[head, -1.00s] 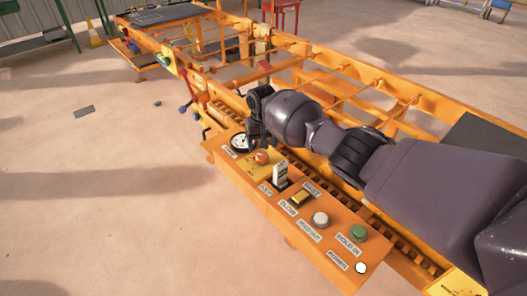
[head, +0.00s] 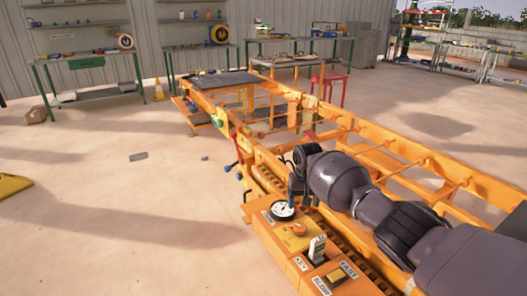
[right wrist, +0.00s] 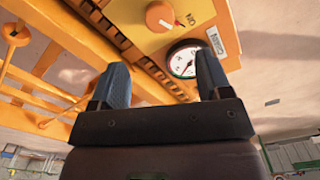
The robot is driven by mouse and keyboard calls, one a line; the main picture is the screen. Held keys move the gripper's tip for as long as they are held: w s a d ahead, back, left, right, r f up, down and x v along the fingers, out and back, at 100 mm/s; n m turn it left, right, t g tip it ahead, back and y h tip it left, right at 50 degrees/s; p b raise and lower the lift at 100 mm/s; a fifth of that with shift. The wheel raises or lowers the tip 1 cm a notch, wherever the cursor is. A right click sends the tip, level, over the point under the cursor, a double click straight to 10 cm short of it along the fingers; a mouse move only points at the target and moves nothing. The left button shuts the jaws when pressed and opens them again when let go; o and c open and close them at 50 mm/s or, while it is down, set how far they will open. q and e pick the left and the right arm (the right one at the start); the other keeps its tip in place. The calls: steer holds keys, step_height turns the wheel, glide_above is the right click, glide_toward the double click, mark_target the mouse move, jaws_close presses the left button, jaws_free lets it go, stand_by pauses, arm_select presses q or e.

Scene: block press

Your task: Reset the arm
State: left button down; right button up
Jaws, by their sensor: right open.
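My right arm (head: 375,205) reaches in from the right in the head view, over the orange block press frame (head: 430,160). My right gripper (head: 300,190) is beside the round white gauge at the far end of the control panel (head: 270,235). In the right wrist view the two fingers of my right gripper (right wrist: 163,85) stand wide apart with nothing between them. The gauge (right wrist: 184,62) and an orange knob (right wrist: 160,17) show beyond the fingers. My left gripper is in neither view.
The panel also carries a key switch (head: 317,248) and a yellow rocker switch (head: 336,277). Levers (head: 240,168) stick out on the frame's left side. Workbenches (head: 300,45) line the back wall. The floor (head: 120,200) to the left is mostly clear.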

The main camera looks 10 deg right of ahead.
steer(key=w+a+r+n+t+y, duration=0.1)
steer(key=w+a+r+n+t, duration=0.3)
steer(key=w+a+r+t, duration=0.4)
steer(key=s+a+r+n+t+y+p, duration=0.1)
steer(key=s+a+r+n+t+y, duration=0.15)
steer(key=s, duration=0.25)
arm_select(q)
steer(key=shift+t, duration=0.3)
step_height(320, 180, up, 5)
steer(key=p, duration=0.4)
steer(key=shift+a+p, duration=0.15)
steer(key=shift+p, duration=0.2)
arm_select(e)
steer(key=s+d+f+m+h, duration=0.1)
steer(key=s+d+f, duration=0.4)
steer(key=s, duration=1.2)
steer(key=s+d+f+m+h, duration=0.1)
steer(key=s+d+f, duration=0.3)
steer(key=s, duration=1.3)
steer(key=s+d+f+m+h, duration=0.1)
steer(key=s+d+f, duration=0.4)
steer(key=s, duration=1.2)
step_height(320, 180, down, 4)
steer(key=shift+s+d+m, duration=0.3)
steer(key=shift+s+m, duration=0.05)
steer(key=shift+m, duration=0.3)
